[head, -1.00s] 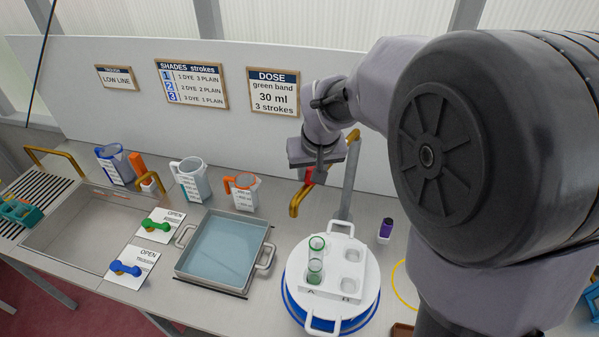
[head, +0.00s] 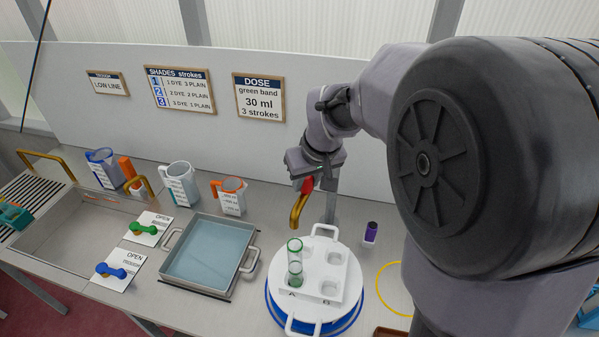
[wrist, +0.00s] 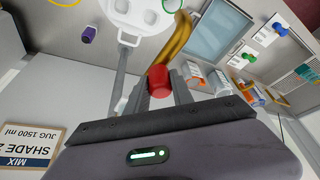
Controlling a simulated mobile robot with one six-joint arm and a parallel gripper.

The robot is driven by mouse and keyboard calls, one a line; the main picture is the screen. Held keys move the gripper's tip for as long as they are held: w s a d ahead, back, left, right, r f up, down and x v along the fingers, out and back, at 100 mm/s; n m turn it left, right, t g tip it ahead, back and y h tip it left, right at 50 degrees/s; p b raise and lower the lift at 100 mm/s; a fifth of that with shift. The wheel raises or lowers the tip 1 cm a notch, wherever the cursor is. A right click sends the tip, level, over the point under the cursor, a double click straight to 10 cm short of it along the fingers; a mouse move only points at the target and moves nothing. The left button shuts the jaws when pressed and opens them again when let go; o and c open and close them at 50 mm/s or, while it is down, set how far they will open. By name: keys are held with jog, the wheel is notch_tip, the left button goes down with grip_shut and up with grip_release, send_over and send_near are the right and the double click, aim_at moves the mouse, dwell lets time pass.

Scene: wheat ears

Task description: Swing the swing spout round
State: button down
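The swing spout (head: 297,211) is a bent gold tube with a red grip (head: 308,185), beside a grey post (head: 331,205) behind the round white turntable (head: 347,292). Its outlet hangs near the turntable's back left edge. My gripper (wrist: 160,88) has its two dark fingers on either side of the red grip (wrist: 159,77) and looks shut on it. In the wrist view the gold tube (wrist: 179,38) runs up from the grip towards the turntable. The wrist hides the top of the post in the head view.
Green-rimmed glass tubes (head: 295,262) stand in the turntable's holder. A purple-capped vial (head: 371,232) stands right of it, and a water tray (head: 210,250) left. Several jugs (head: 180,182) line the back. A sign wall (head: 220,140) stands close behind my gripper.

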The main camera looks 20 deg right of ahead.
jog(key=c, duration=1.1)
grip_release()
jog(key=shift+w, duration=0.1)
jog(key=p+v, duration=0.1)
jog(key=v, duration=1.6)
jog(key=shift+s+r+p, duration=0.15)
jog(key=shift+s+p, duration=0.05)
jog(key=shift+p, duration=0.1)
